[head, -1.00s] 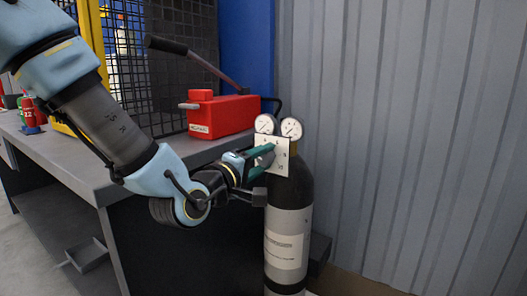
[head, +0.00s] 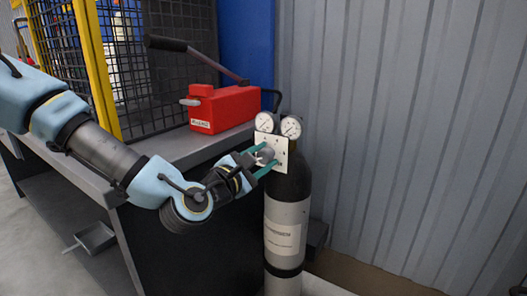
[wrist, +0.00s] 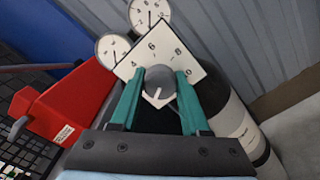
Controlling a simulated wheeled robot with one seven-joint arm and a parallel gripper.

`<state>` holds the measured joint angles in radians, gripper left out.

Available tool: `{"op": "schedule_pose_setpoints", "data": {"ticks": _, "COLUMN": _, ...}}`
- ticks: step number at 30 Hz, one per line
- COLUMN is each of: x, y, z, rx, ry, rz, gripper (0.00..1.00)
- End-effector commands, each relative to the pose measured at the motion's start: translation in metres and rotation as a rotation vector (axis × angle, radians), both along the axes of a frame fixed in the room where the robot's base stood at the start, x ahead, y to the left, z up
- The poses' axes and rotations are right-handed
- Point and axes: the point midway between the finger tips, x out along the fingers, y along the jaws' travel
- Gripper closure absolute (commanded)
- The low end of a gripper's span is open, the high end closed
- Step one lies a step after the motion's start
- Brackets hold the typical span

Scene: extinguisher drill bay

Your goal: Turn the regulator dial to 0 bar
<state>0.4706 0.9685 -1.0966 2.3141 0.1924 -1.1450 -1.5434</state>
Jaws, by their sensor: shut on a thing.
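The regulator dial is a grey round knob (wrist: 159,80) with a white pointer mark, on a white square number plate (wrist: 140,68). In the wrist view the pointer mark faces down, toward my gripper, away from the visible 4, 6 and 8. The figure it points at is hidden or too small to read. My gripper (wrist: 160,88) has its two green fingers on either side of the knob, shut on it. In the head view the plate (head: 279,146) is at the top front of a dark gas cylinder (head: 288,220), with my gripper (head: 266,159) at the knob from the left.
Two round gauges (head: 265,122) (head: 291,127) sit just above the plate. A red hand pump (head: 225,108) with a long lever stands on the grey bench (head: 185,150) to the left. A corrugated wall (head: 400,120) rises behind. The floor at right is clear.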

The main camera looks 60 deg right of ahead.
Motion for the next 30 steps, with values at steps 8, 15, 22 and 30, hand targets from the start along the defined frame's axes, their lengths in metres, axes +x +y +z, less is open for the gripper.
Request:
{"op": "schedule_pose_setpoints", "data": {"ticks": 8, "x": 0.0005, "y": 0.0002, "z": 0.0004, "rx": -0.001, "ry": 0.199, "rz": 0.001, "gripper": 1.0}}
{"op": "schedule_pose_setpoints", "data": {"ticks": 15, "x": 0.0, "y": 0.0, "z": 0.0001, "rx": -0.001, "ry": 0.296, "rz": -0.001, "gripper": 1.0}}
{"op": "schedule_pose_setpoints", "data": {"ticks": 22, "x": 0.0, "y": 0.0, "z": -0.0003, "rx": -0.001, "ry": 0.329, "rz": -0.001, "gripper": 1.0}}
{"op": "schedule_pose_setpoints", "data": {"ticks": 30, "x": 0.0, "y": -0.0001, "z": -0.0005, "rx": -0.002, "ry": 0.333, "rz": -0.001, "gripper": 1.0}}
